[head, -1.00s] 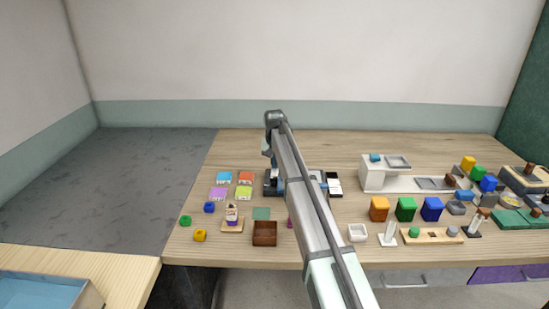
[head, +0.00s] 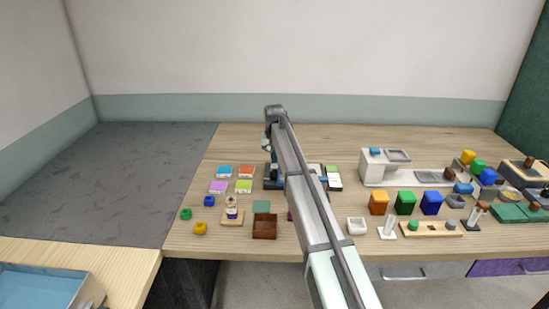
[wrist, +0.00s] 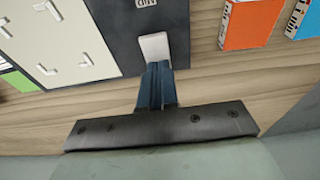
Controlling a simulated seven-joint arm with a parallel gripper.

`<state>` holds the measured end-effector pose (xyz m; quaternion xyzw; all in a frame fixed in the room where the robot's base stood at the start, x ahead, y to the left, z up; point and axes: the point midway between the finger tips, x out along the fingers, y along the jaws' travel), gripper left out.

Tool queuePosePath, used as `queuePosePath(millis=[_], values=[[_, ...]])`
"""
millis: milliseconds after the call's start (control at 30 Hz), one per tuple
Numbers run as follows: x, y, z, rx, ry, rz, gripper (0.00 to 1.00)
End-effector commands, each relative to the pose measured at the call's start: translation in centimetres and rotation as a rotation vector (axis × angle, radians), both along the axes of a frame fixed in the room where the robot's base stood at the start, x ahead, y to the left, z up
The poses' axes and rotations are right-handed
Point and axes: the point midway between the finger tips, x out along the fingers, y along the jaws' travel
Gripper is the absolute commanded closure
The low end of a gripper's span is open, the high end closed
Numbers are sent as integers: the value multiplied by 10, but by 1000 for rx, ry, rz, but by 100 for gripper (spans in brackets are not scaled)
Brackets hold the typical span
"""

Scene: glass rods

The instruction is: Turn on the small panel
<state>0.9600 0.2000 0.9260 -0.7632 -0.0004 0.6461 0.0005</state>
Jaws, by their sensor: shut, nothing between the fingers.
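A dark panel (wrist: 120,35) with a white rocker or lever (wrist: 154,47) and partly cut-off lettering lies under my gripper in the wrist view. A pale plate (wrist: 65,40) with small raised marks adjoins it on the left. My gripper (wrist: 155,68) is shut and empty, its blue fingers pointing at the white lever; the tips look close to it, but I cannot tell if they touch. In the head view my arm covers much of the panel. Right of the arm stands a small black-and-white unit (head: 333,182) with a green top part (head: 331,170).
Orange (head: 246,172), blue (head: 224,171), purple (head: 218,187) and lime (head: 243,186) boxes stand left of the panel. A brown open box (head: 264,228) is nearer the front. Several coloured blocks and a white machine (head: 372,170) are on the right. The back of the table is clear.

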Motion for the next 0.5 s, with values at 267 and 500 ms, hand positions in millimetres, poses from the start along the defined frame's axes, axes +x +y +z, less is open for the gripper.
queuePosePath(millis=[267, 500], values=[[-17, 0, -5, -2, 18, 1, 100], [-19, 0, -4, -2, 17, 1, 100]])
